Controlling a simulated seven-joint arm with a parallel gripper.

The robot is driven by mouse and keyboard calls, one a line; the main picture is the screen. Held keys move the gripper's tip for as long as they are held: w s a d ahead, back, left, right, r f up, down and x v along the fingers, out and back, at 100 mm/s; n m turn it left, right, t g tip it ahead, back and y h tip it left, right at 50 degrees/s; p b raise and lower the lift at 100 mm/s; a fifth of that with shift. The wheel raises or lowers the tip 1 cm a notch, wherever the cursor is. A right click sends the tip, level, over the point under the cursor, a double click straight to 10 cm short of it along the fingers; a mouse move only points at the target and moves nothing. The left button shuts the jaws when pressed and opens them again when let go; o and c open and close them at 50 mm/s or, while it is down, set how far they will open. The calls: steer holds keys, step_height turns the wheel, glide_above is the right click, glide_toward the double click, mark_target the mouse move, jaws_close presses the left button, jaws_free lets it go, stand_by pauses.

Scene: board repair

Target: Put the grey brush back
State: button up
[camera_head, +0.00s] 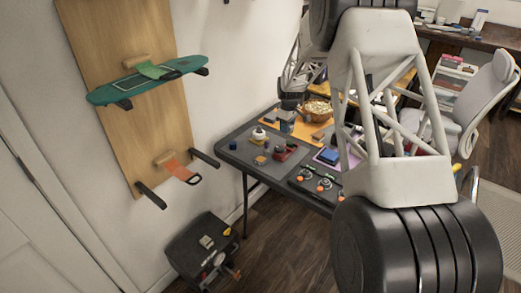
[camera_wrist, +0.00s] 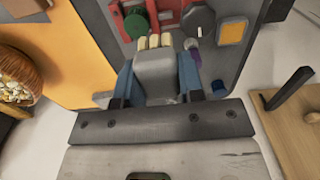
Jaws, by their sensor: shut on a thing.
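The grey brush (camera_wrist: 160,75) is between the blue fingers of my gripper (camera_wrist: 158,84) in the wrist view. Its grey block shows, with several cream bristle tufts at the far end. My gripper is shut on it. In the head view my gripper (camera_head: 287,112) is small, over the orange mat (camera_head: 313,131) at the back of the dark table (camera_head: 232,155). The brush is hard to make out there. I cannot tell whether it touches anything below.
A bowl (camera_head: 317,108) stands right of my gripper. A red holder (camera_head: 284,153) and small items sit on the table's left part; a blue block (camera_head: 328,156) lies further right. A wooden board (camera_wrist: 300,130) is at the wrist view's right. My arm hides much of the right side.

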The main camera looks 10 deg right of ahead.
steer(key=s+a+f, duration=0.3)
steer(key=s+a, duration=0.4)
steer(key=a, duration=0.1)
steer(key=s+a+f, duration=0.3)
steer(key=s+a, duration=0.4)
steer(key=a, duration=0.1)
steer(key=shift+s+f, duration=0.35)
glide_above(246, 154)
steer(key=shift+s+f, duration=0.1)
steer(key=shift+f, duration=0.65)
steer(key=shift+f, duration=1.75)
steer(key=shift+f, duration=0.2)
